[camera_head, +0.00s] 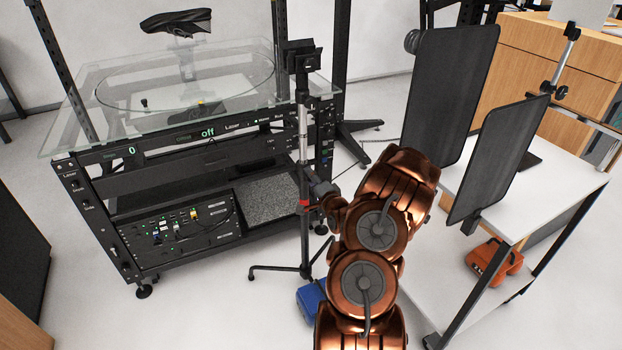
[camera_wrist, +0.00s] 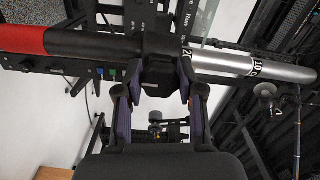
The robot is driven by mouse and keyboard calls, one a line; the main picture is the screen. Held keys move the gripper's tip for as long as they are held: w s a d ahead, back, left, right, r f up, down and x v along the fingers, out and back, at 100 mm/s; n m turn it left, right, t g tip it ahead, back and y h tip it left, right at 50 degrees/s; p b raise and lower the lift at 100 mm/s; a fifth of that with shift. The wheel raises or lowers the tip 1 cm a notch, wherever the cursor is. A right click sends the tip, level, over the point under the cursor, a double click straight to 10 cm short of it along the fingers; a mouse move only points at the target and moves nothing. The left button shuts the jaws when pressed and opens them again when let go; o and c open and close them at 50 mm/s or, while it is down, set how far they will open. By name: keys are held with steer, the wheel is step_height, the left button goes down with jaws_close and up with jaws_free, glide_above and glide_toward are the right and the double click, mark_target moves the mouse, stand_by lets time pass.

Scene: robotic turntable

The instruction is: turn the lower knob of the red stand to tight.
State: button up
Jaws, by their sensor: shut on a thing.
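The red stand (camera_head: 304,240) is a slim upright tripod in front of the rack, with a small red band partway up its pole. In the wrist view its pole runs sideways, with a red section (camera_wrist: 22,40) at left and a silver numbered tube (camera_wrist: 225,62) at right. The lower knob (camera_wrist: 156,78) is black and sits at the black collar between them. My gripper (camera_wrist: 158,94) is shut on this knob, one finger on each side. In the head view my gripper (camera_head: 325,190) is at the pole, partly hidden by my arm. Whether the knob is tight cannot be seen.
The rack with the glass turntable (camera_head: 75,118) stands just behind and left of the stand. A white table (camera_head: 555,195) with black panels (camera_head: 450,90) is at right. A blue case (camera_head: 310,298) lies by the tripod's feet. Open floor lies at front left.

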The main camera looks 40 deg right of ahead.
steer(key=shift+f, duration=0.1)
steer(key=o, duration=1.2)
steer(key=shift+c, duration=0.2)
steer(key=v, duration=1.2)
